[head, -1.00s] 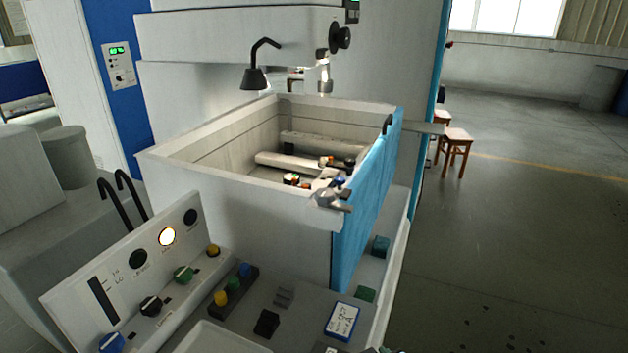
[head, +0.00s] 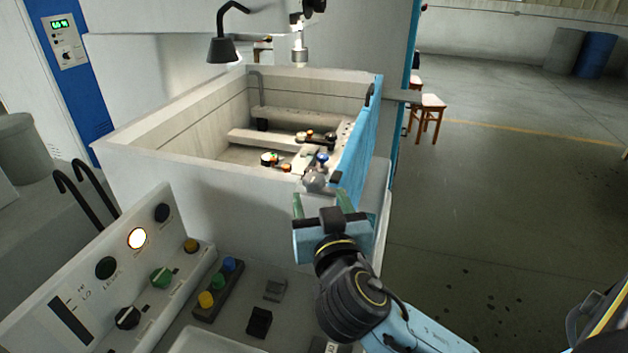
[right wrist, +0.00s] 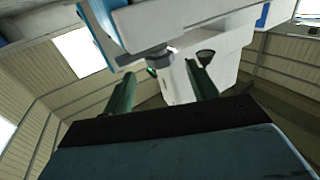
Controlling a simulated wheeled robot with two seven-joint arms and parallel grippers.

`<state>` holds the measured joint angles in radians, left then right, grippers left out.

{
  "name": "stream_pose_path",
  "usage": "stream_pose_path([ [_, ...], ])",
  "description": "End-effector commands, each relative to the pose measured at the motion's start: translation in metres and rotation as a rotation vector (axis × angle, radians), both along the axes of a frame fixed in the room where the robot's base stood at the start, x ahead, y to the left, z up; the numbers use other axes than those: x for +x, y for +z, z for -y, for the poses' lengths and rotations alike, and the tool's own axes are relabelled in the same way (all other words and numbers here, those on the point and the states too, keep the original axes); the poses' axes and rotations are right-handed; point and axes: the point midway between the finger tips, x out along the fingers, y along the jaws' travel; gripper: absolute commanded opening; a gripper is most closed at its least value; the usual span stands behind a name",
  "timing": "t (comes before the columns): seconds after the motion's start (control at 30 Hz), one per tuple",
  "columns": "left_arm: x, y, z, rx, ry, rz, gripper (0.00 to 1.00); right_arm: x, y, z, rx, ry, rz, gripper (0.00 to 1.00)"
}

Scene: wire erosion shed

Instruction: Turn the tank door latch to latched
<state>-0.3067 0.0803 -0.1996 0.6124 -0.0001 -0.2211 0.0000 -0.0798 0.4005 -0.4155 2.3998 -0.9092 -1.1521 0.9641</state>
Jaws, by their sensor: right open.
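The grey door latch (head: 315,181) sits at the near top corner of the tank (head: 200,170), by the edge of the light blue tank door (head: 356,145). The door stands upright against the tank's right side. My right gripper (head: 321,199) is open and empty, its green fingers pointing up just below and in front of the latch. In the right wrist view, the open fingers (right wrist: 158,78) stand apart, with the latch (right wrist: 157,58) beyond and between their tips. I cannot tell whether they touch it. My left gripper is in neither view.
A control panel (head: 85,290) with knobs and a lit button stands at the lower left. A button box (head: 219,288) and small blocks lie on the ledge below the tank. A lamp (head: 222,48) hangs over the tank. A stool (head: 430,103) stands on open floor at right.

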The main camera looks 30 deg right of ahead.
Motion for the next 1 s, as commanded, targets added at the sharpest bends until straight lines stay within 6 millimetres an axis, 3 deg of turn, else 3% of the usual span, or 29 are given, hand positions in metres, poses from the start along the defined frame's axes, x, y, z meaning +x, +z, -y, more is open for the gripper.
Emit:
stream_pose_path([
  [0.1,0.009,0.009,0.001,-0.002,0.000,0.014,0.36,0.023,0.003,0.010,-0.005,-0.002,0.000,0.59],
  [0.3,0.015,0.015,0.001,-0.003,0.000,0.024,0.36,0.050,0.002,0.021,-0.003,-0.001,-0.001,0.59],
  [0.73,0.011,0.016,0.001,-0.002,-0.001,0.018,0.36,0.060,0.000,0.025,0.001,0.000,-0.003,0.59],
  [1.0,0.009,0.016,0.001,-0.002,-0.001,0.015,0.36,0.060,0.000,0.025,0.001,-0.001,-0.003,0.26],
])
